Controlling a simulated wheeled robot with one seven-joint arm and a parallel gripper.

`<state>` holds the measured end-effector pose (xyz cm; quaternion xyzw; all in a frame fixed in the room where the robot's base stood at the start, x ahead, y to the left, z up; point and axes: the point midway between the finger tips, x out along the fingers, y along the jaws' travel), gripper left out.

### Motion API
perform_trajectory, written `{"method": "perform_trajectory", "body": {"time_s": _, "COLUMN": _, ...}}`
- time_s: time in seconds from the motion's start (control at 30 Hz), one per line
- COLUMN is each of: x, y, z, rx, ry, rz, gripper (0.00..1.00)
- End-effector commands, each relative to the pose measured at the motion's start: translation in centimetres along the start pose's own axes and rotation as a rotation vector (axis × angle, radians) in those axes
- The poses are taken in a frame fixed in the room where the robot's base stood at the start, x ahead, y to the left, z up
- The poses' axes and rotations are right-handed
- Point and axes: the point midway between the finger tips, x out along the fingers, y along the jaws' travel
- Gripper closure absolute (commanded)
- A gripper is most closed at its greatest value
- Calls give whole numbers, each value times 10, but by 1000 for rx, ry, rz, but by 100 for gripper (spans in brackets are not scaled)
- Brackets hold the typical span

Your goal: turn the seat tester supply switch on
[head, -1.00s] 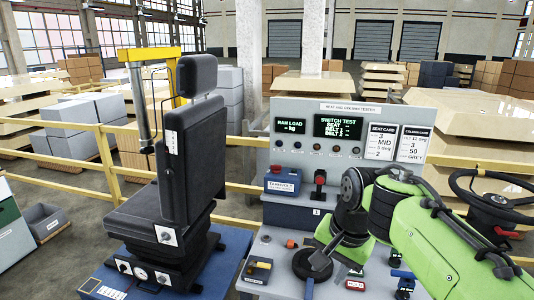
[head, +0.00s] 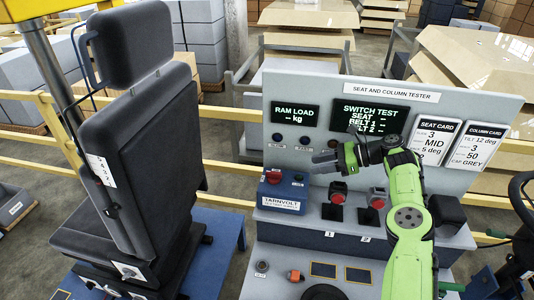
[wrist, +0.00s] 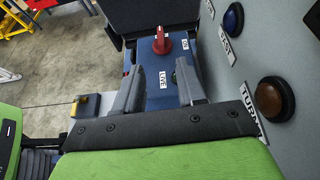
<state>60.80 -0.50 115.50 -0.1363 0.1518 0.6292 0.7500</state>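The seat tester supply is a blue box marked TARNVOLT (head: 283,204) on the tester bench, left of the middle. Its red switch knob (head: 273,176) sits on the top left; in the wrist view the red knob (wrist: 162,43) stands beyond my fingertips, with an ON label to its right. A LIVE label (wrist: 162,80) lies on the blue top beside a small dark lamp. I cannot tell whether the lamp is lit. My gripper (wrist: 159,66) is open and empty, pointing toward the knob without touching it. In the head view my gripper (head: 320,163) is right of the box.
The grey tester panel (head: 345,90) with lit displays and a row of buttons rises close behind; a brown button (wrist: 273,98) is near my gripper's right side. Red-topped switches (head: 338,192) stand right of the box. The black seat (head: 150,140) stands at left.

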Motion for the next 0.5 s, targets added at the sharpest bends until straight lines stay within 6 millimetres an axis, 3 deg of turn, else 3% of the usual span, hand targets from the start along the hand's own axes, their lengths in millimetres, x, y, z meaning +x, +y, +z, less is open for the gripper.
{"method": "perform_trajectory", "body": {"time_s": 0.17, "x": 2, "y": -2, "z": -7, "rx": 34, "ry": -19, "rz": -10, "gripper": 61}}
{"method": "perform_trajectory", "body": {"time_s": 0.5, "x": 82, "y": -2, "z": -4, "rx": 29, "ry": -17, "rz": -6, "gripper": 61}}
